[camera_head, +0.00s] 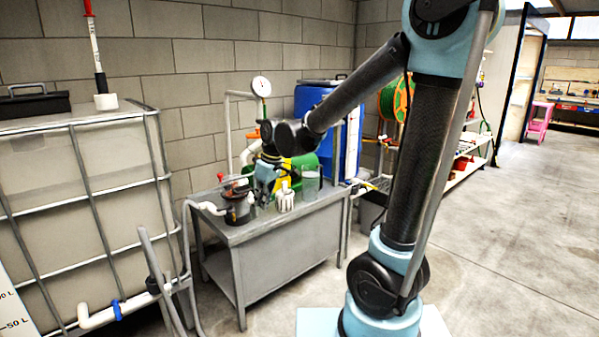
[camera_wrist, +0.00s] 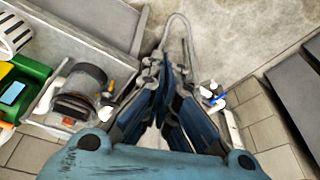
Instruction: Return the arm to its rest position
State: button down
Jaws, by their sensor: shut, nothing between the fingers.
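My arm (camera_head: 350,95) is extended from its base at the lower right toward the grey metal bench (camera_head: 290,235). My gripper (camera_head: 263,195) hangs above or near the bench top, between a dark filter housing (camera_head: 238,208) and a white ribbed part (camera_head: 285,202). In the wrist view, my gripper (camera_wrist: 163,75) has its fingers together with nothing held. The exact gap between the fingertips and the bench top cannot be told.
A clear cylinder (camera_head: 311,184), a pressure gauge (camera_head: 261,87) and a blue drum (camera_head: 348,140) stand close to my arm. A caged tank (camera_head: 85,180) is at left. The floor at right (camera_head: 510,240) is clear. The wrist view shows a grey cylindrical device (camera_wrist: 82,85).

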jog(key=s+d+m+h, duration=0.1)
jog(key=s+d+m, duration=0.2)
jog(key=d, duration=0.6)
jog(key=s+d+m, duration=0.3)
jog(key=d, duration=0.7)
jog(key=s+d+f+m+h, duration=0.1)
jog(key=s+d+f+m, duration=0.1)
jog(key=s+d, duration=0.3)
jog(key=s+d+f+m+t, duration=0.1)
jog(key=s+d+f+m, duration=0.2)
jog(key=s+d, duration=0.3)
jog(key=shift+s+d+f+m+h, duration=0.15)
jog(key=shift+d+f+m+h, duration=0.2)
jog(key=shift+d+m, duration=0.3)
jog(key=shift+r, duration=0.1)
jog(key=shift+w+f, duration=0.2)
jog(key=shift+w, duration=0.25)
jog(key=shift+s, duration=0.15)
